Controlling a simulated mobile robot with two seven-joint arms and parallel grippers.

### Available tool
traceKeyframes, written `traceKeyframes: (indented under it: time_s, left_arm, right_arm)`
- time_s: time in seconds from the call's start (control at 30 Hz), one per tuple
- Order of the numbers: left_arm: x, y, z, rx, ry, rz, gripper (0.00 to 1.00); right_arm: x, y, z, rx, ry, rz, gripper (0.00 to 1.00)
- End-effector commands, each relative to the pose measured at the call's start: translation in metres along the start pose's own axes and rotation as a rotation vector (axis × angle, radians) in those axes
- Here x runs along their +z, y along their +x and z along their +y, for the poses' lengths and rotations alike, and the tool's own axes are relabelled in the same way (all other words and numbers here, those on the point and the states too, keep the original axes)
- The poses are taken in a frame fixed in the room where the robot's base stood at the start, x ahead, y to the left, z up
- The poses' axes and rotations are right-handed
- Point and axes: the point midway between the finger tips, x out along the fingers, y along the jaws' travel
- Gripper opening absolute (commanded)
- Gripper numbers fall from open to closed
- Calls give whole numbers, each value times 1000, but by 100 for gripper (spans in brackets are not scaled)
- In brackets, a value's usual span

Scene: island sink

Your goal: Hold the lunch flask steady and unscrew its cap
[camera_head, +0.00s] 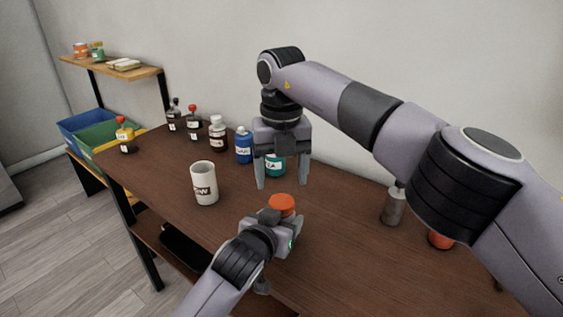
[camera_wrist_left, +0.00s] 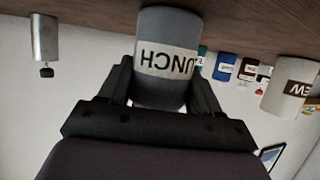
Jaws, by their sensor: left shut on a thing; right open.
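The lunch flask is a grey cylinder with a light label reading LUNCH, upside down in the left wrist view (camera_wrist_left: 165,35). In the head view its orange cap (camera_head: 281,202) shows, while my left gripper hides most of the body. My left gripper (camera_head: 279,222) is shut on the flask, with a finger on each side of it in the left wrist view (camera_wrist_left: 160,85). My right gripper (camera_head: 282,184) is open, pointing down, its fingertips just above the cap and apart from it. The cap is out of sight in the left wrist view.
A cream mug (camera_head: 204,187) stands left of the flask. A blue bottle (camera_head: 243,147), a teal jar (camera_head: 275,165) and several small bottles stand behind. A grey shaker-like cylinder (camera_head: 393,207) and an orange object (camera_head: 440,240) are at right, under my right arm.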

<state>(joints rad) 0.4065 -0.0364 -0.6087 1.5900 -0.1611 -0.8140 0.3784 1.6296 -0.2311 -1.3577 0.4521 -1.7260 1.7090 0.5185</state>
Motion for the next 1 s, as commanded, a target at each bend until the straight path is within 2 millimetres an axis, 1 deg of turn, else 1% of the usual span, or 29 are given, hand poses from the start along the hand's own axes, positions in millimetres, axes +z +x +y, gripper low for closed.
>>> traceKeyframes:
  time_s: [0.03,0.1,0.3,0.43,0.7,0.73,0.77,0.8,0.87,0.9,1.0]
  left_arm:
    - [0,0,0,0,0,0,0]
    - [0,0,0,0,0,0,0]
    - [0,0,0,0,0,0,0]
    - [0,0,0,0,0,0,0]
    - [0,0,0,-1,0,-1,0]
    - [0,0,0,-1,0,-1,0]
    - [0,0,0,-1,0,-1,0]
    - [0,0,0,-1,0,-1,0]
    - [0,0,0,-1,0,-1,0]
    - [0,0,0,-1,0,-1,0]
    - [0,0,0,-1,0,-1,0]
  right_arm:
    - [0,10,-1,0,0,4,73]
    - [0,21,-1,1,1,3,73]
    - [0,46,0,-1,3,2,73]
    - [0,54,0,0,3,0,73]
    - [0,55,0,0,3,-1,73]
    - [0,55,0,0,3,-1,70]
    - [0,55,0,0,3,-1,60]
    - [0,55,0,0,3,0,47]
    - [0,55,0,0,3,0,28]
    - [0,55,0,0,3,0,16]
    - [0,55,0,0,3,0,16]
